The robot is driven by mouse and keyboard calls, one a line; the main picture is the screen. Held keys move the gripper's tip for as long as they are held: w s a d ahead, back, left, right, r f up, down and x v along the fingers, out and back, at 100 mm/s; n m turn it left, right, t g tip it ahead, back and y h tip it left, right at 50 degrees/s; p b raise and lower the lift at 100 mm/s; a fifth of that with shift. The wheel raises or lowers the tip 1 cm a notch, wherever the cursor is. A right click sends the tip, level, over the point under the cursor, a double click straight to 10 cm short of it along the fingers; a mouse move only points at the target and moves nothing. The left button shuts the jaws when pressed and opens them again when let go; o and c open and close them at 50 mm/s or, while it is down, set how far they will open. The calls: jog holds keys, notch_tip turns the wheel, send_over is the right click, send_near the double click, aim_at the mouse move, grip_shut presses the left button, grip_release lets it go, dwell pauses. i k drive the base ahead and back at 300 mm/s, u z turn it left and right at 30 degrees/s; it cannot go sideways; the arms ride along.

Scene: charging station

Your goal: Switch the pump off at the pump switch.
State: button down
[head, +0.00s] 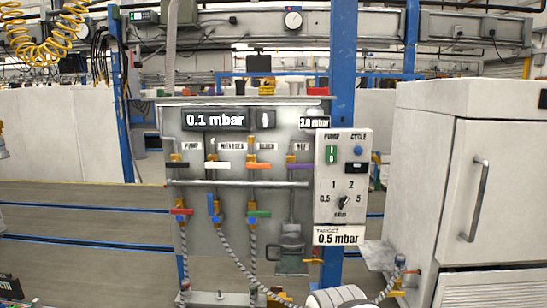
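The pump switch (331,155) is a small green rocker marked "I" over "0", under the word PUMP. It sits at the upper left of a pale control box (326,194), right of the manifold panel. Which side of the rocker is pressed is too small to tell. Beside it, under CYCLE, are a round blue button (357,150) and a small dark part. Below them is a black knob (343,202) with a numbered scale. A label under the box reads TARGET 0.5 mbar.
The manifold panel (220,255) carries coloured valve handles, hoses and a display (215,120) reading 0.1 mbar. A white cabinet (450,170) with a long handle stands close at right. A blue post (343,70) rises behind the box.

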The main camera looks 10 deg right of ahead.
aim_at(330, 150)
jog(key=u, duration=0.1)
jog(key=i, duration=1.1)
jog(key=z, duration=0.55)
